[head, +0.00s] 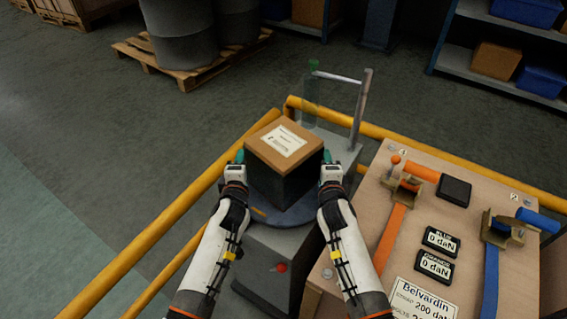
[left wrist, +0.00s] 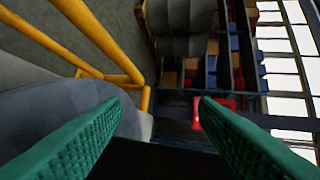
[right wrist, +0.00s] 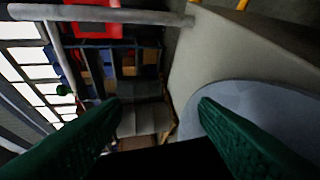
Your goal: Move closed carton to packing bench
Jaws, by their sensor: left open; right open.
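The closed carton (head: 284,148) has a brown top with a white label and dark sides. It sits upright on a round blue-grey plate (head: 263,214) on a grey pedestal. My left gripper (head: 238,160) is at its left side and my right gripper (head: 327,160) at its right side. Both are open, with green finger pads. A dark surface, probably the carton's side, fills the bottom between the fingers in the left wrist view (left wrist: 165,160) and the right wrist view (right wrist: 165,160). I cannot tell whether the pads touch it. I cannot identify a packing bench for certain.
Yellow rails (head: 165,222) surround the pedestal. A grey post with a crossbar (head: 360,108) rises behind the carton. A pallet with drums (head: 185,70) and shelves (head: 470,55) stand farther back.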

